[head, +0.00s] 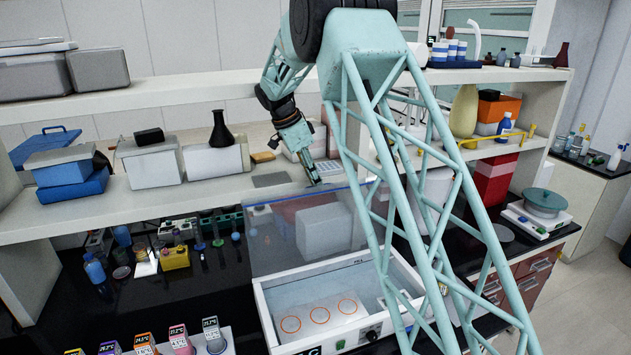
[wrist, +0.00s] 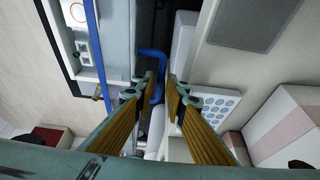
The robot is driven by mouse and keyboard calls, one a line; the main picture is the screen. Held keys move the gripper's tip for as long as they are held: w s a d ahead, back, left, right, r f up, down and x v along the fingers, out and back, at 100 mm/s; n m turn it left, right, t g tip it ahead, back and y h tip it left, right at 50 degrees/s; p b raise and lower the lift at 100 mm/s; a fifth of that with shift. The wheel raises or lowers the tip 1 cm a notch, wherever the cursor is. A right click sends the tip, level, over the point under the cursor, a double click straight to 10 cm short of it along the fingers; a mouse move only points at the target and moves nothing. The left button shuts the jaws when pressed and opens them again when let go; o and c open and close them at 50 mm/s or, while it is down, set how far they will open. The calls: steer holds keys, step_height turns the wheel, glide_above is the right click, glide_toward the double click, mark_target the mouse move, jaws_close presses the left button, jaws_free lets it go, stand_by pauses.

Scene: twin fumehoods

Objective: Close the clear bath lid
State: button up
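The white bath (head: 262,305) stands on the black bench, with orange rings on its floor. Its clear lid (head: 275,240) stands raised at the back, with a blue top edge. My gripper (head: 314,180) is pointed down near the top edge of the lid. In the wrist view, my gripper (wrist: 161,82) has its two fingers apart. A bent blue handle (wrist: 154,53) shows between and just beyond the fingertips; I cannot tell if they touch it. A corner of the bath (wrist: 60,30) and a long blue edge (wrist: 90,30) show at left.
A shelf (head: 100,208) with boxes and a dark flask (head: 221,130) runs behind the lid. Small displays (head: 180,340) stand left of the bath, and a balance (head: 540,215) stands at right. A tray with round wells (wrist: 212,103) lies beside the right finger.

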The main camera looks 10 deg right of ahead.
jaws_close()
steer(key=shift+s+d+b, duration=0.15)
steer(key=shift+s+b, duration=0.15)
steer(key=shift+b, duration=0.4)
